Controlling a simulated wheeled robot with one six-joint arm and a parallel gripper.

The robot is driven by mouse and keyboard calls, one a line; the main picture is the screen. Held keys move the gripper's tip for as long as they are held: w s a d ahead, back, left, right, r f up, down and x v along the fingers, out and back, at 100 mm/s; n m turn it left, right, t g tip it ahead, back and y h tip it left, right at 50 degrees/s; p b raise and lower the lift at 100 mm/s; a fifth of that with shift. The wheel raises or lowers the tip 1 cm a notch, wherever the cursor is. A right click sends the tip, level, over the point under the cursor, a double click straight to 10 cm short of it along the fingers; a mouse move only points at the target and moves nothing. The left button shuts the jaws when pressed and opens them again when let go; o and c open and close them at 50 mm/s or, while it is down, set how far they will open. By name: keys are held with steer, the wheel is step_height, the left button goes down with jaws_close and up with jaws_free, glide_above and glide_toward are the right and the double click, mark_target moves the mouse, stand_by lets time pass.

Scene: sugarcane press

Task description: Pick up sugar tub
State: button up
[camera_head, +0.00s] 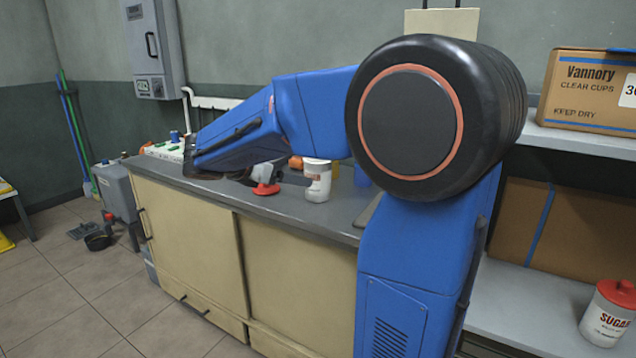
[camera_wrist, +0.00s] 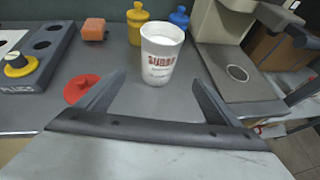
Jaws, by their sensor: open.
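A white tub (camera_wrist: 161,55) with red lettering, which looks like SUGAR, stands upright and without a lid on the counter in the wrist view. It also shows in the head view (camera_head: 318,182). A red lid (camera_wrist: 80,89) lies flat on the counter to its left. My gripper (camera_wrist: 157,78) is open and empty, its two fingers spread toward the tub, which stands ahead between their directions. Another sugar tub (camera_head: 607,318), with a red lid on, stands on the lower right shelf.
Behind the tub stand a yellow bottle (camera_wrist: 137,25), a blue bottle (camera_wrist: 179,18) and an orange block (camera_wrist: 94,29). A cups box (camera_head: 590,90) sits on the upper shelf.

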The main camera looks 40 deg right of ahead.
mark_target(318, 181)
steer(key=x, duration=0.8)
steer(key=shift+d+f, duration=0.15)
steer(key=shift+d, duration=0.15)
steer(key=shift+w+x, duration=0.15)
steer(key=shift+x, duration=1.35)
steer(key=shift+w+x, duration=0.1)
steer(key=shift+x, duration=1.4)
steer(key=c, duration=1.5)
steer(key=shift+r, duration=0.2)
step_height(318, 181, up, 9)
steer(key=shift+r, duration=0.2)
